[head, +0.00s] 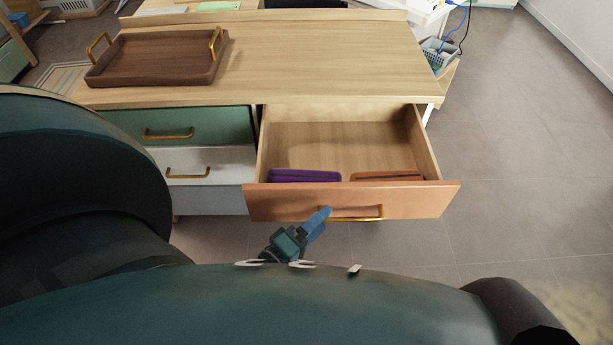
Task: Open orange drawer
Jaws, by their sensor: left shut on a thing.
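The orange drawer (415,200) stands pulled well out of the right side of the wooden desk. Its gold bar handle (350,213) is on the front face. My left gripper (322,218) has its blue fingers at the left part of this handle and is shut on it. Inside the drawer, a purple case (305,175) and an orange-brown case (386,176) lie near the front. My right gripper is not in view.
A brown tray (155,60) with gold handles sits on the desk top (320,60) at the left. A green drawer (180,122) and a white drawer (215,165) are left of the orange one. A grey basket (437,53) stands at the right. Bare floor (520,180) lies to the right.

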